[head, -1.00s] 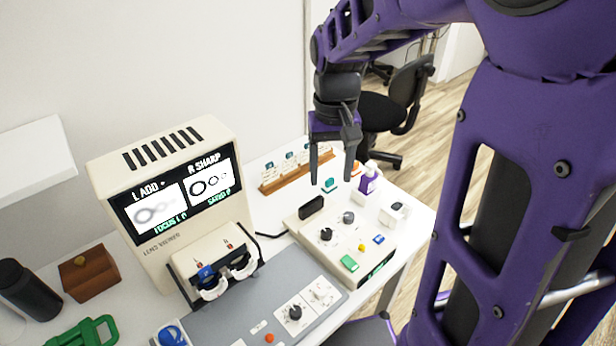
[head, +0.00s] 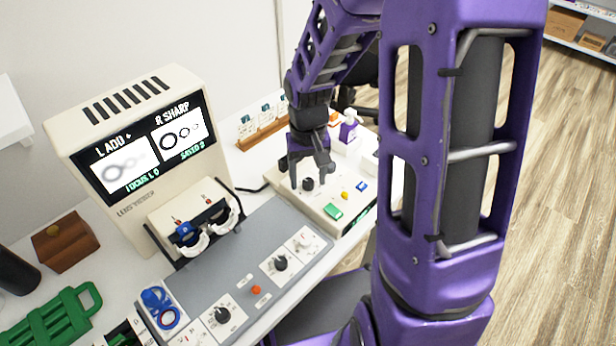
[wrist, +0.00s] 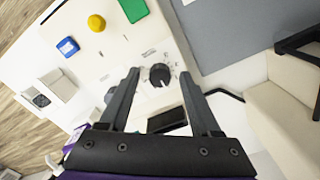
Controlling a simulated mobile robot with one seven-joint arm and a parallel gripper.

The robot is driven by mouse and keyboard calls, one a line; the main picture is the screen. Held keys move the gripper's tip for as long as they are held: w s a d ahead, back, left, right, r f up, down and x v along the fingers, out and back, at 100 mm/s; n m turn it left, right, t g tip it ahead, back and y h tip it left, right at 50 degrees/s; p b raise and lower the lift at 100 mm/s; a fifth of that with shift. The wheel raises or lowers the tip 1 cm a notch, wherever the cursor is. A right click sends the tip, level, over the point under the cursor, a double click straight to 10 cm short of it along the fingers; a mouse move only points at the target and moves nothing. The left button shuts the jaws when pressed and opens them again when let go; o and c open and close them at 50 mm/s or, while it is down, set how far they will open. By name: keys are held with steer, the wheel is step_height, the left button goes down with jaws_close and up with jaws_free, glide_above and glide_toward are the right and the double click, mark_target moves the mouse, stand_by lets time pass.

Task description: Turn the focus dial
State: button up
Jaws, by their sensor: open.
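A black dial (head: 308,184) with a pale pointer mark stands on the cream control box (head: 335,222). The dial also shows in the wrist view (wrist: 160,75); I cannot read its label. My gripper (head: 310,181) is open, pointing down over the box. In the wrist view my gripper (wrist: 158,74) has one fingertip on each side of the dial, with gaps; whether the tips are down at its height is unclear. The viewer screen (head: 145,150) reads "FOCUS L 0"; its left picture is blurred, its right one sharp. A grey knob on the box is hidden in the head view.
A black block (wrist: 167,120) stands near the dial. A green button (head: 333,211), yellow button (head: 345,195) and blue button (head: 361,186) are on the box. The grey panel (head: 250,225) carries two more black dials (head: 281,263) (head: 222,314). A white bottle with a purple label (head: 348,130) stands behind.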

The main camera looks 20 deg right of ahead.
jaws_close()
stand_by(0.3)
steer(key=shift+m, duration=0.3)
steer(key=m+b, duration=0.1)
steer(key=m, duration=0.2)
steer(key=shift+m, duration=2.5)
jaws_free()
